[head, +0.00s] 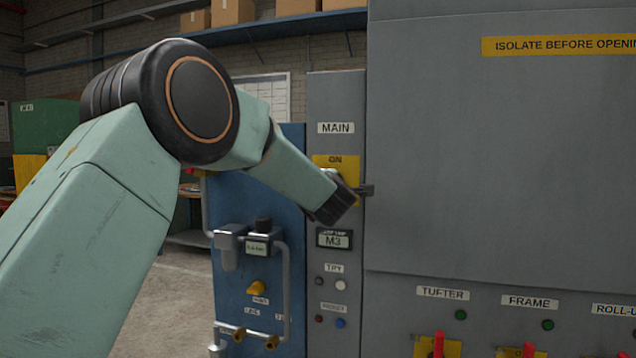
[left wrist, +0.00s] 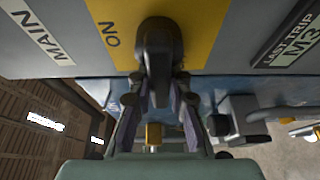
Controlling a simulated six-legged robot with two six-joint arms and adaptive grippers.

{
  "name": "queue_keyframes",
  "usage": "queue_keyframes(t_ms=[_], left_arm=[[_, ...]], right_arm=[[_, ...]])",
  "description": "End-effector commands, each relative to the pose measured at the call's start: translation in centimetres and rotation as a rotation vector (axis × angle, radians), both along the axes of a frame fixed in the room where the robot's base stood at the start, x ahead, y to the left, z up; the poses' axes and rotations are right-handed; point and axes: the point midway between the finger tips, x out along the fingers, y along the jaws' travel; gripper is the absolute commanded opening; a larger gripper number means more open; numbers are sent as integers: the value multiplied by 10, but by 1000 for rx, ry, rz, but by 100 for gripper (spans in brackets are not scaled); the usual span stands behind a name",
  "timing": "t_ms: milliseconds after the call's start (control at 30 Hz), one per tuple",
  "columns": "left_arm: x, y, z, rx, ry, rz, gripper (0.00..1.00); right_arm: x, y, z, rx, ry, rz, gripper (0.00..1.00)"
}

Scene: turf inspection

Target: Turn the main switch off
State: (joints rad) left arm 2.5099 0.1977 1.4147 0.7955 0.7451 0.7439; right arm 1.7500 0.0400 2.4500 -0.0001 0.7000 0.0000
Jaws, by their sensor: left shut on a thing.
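The main switch has a yellow plate (head: 350,172) marked ON, under a MAIN label (head: 335,128) on a narrow grey panel. My left arm reaches across to it, and my wrist covers much of the plate in the head view. In the left wrist view, the dark switch handle (left wrist: 160,45) stands in front of the yellow plate (left wrist: 203,30). My left gripper (left wrist: 160,88) is shut on this handle, with one finger on each side of it. The handle's full angle is hard to tell in the head view. My right gripper is not in view.
Below the switch are an M3 display (head: 334,239) and small buttons. A large grey cabinet (head: 500,160) is on the right, with red handles (head: 438,344) low down.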

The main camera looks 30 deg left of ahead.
Motion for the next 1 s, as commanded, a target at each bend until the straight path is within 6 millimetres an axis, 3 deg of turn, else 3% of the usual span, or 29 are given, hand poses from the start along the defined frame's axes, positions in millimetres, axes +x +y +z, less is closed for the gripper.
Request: queue_keyframes(t_ms=[333,367,600,1000], left_arm=[[1,-3,-1,1,6,-9,0],[1,-3,-1,1,5,-9,20],[1,-2,0,2,3,-7,40],[-3,-4,2,-1,-1,-4,42]], right_arm=[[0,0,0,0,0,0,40],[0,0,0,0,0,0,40],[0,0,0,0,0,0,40],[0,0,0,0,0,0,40]])
